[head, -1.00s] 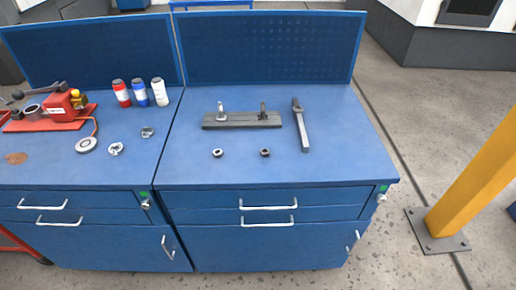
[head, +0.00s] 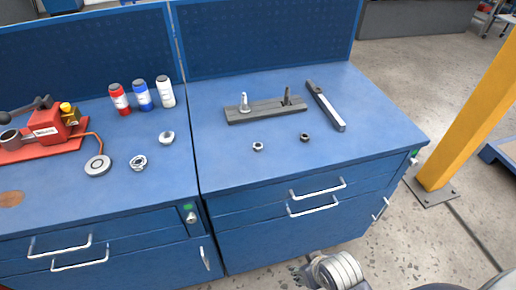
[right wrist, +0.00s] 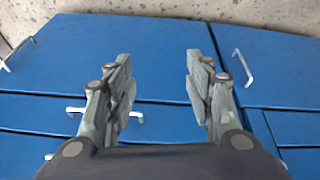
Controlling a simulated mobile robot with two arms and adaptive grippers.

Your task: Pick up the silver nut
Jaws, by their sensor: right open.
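The silver nut (head: 258,146) lies on the right blue workbench top (head: 370,130), in front of a grey block (head: 264,111) with a silver and a dark upright piece on it. A dark nut (head: 305,137) lies to its right. My right gripper (head: 299,274) is at the bottom of the head view, in front of the drawers and well apart from the nut. In the right wrist view it (right wrist: 159,75) is open and empty, with blue cabinet fronts behind it. The nut is not in that view. My left gripper is not in view.
A wrench-like bar (head: 326,106) lies right of the block. The left bench holds several bottles (head: 142,95), a red device (head: 57,127) and metal parts (head: 138,163). Drawer handles (head: 318,189) stick out in front. A yellow post (head: 470,100) stands to the right.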

